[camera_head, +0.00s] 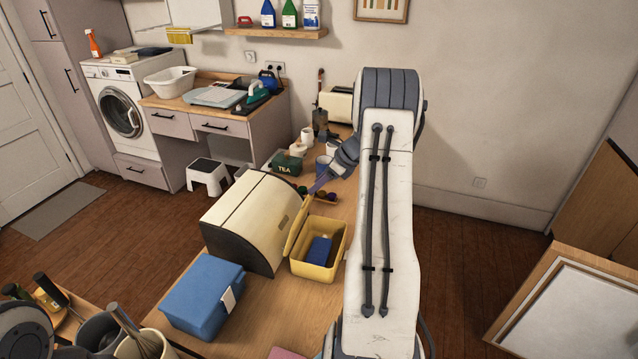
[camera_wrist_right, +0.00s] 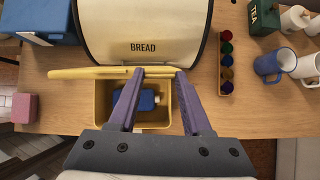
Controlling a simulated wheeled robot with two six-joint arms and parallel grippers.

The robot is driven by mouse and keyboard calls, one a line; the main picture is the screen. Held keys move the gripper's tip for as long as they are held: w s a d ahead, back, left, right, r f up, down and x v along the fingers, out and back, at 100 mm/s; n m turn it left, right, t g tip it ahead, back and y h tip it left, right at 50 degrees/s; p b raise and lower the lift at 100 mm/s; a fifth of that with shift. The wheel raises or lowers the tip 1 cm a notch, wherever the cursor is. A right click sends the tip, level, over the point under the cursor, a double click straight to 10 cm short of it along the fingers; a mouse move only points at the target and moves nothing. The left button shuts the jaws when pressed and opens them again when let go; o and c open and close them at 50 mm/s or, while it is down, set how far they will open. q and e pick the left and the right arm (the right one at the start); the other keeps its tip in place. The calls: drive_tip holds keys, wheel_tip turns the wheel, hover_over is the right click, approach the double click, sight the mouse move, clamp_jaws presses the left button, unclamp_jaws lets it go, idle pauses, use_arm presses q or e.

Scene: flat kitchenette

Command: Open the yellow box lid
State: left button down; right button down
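The yellow box (camera_head: 333,262) stands on the wooden table in front of the bread bin. Its lid (camera_head: 298,228) is raised on the box's left side, steeply tilted, leaning toward the bread bin. A blue item with a pale cap (camera_head: 319,250) lies inside. In the wrist view the box (camera_wrist_right: 102,100) is open below the fingers, and the lid (camera_wrist_right: 90,73) shows nearly edge-on. My right gripper (camera_wrist_right: 158,72) is open, its purple fingers apart with tips at the lid's edge; contact cannot be told. The gripper (camera_head: 316,188) is partly hidden in the head view. My left gripper is not seen.
The cream bread bin (camera_head: 250,215) is close beside the lid. A blue box (camera_head: 203,290) stands nearer the front. A tray of coloured pods (camera_wrist_right: 226,65), a green tea tin (camera_head: 287,163) and mugs stand farther back. A pink block (camera_wrist_right: 24,108) lies on the table.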

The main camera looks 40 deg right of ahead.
drive_tip(key=c, duration=0.6)
unclamp_jaws()
drive_tip(key=shift+a+r, duration=0.1)
drive_tip(key=shift+r, duration=0.1)
wheel_tip(320, 180, up, 11)
drive_tip(key=s+d+p, duration=0.1)
drive_tip(key=s+p, duration=0.1)
drive_tip(key=p, duration=0.7)
drive_tip(key=shift+s+d+r, duration=0.15)
drive_tip(key=shift+s+d, duration=0.05)
drive_tip(key=shift+s, duration=0.15)
